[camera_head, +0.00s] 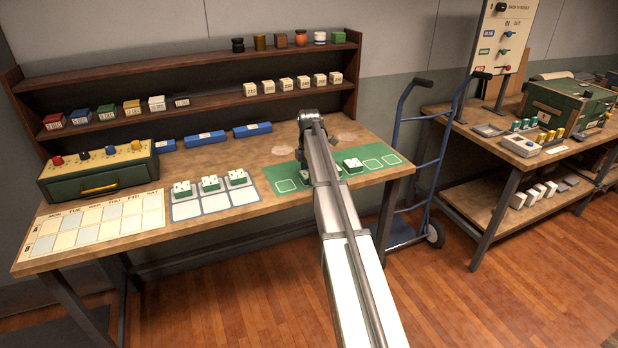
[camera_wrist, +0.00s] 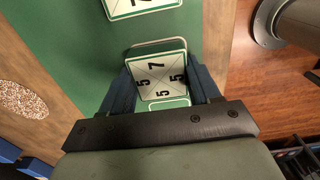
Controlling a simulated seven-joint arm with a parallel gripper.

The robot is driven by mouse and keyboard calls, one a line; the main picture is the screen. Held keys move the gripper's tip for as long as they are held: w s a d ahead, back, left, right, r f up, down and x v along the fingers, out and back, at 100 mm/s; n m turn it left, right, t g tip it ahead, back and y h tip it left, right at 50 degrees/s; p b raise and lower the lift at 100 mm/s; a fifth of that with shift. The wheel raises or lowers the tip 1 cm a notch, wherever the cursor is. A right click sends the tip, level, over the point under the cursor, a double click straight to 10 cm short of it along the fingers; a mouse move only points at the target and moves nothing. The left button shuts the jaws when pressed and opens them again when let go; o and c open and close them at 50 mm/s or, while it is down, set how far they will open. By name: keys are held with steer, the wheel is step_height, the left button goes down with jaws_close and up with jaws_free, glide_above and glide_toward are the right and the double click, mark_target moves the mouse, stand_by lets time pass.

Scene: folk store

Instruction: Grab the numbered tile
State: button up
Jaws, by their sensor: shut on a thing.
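In the wrist view a cream numbered tile (camera_wrist: 158,74) with a green edge and dark digits, seemingly 7 and 5s, sits between the two fingers of my gripper (camera_wrist: 162,92). My gripper is shut on it, over the green mat (camera_wrist: 60,40). A second numbered tile (camera_wrist: 142,5) lies farther up on the mat, cut by the top edge. In the head view my arm covers the gripper and the held tile. A cream tile (camera_head: 353,164) shows on the green mat (camera_head: 392,160) just right of my arm. I cannot tell whether the held tile touches the mat.
Several tiles (camera_head: 210,184) stand on a grey grid left of the mat. A weekday chart (camera_head: 95,222) and a green knobbed box (camera_head: 98,168) are farther left. Shelves (camera_head: 200,110) with small blocks rise behind. A blue hand truck (camera_head: 410,170) stands right of the table.

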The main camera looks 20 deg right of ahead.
steer(key=shift+c, duration=1.3)
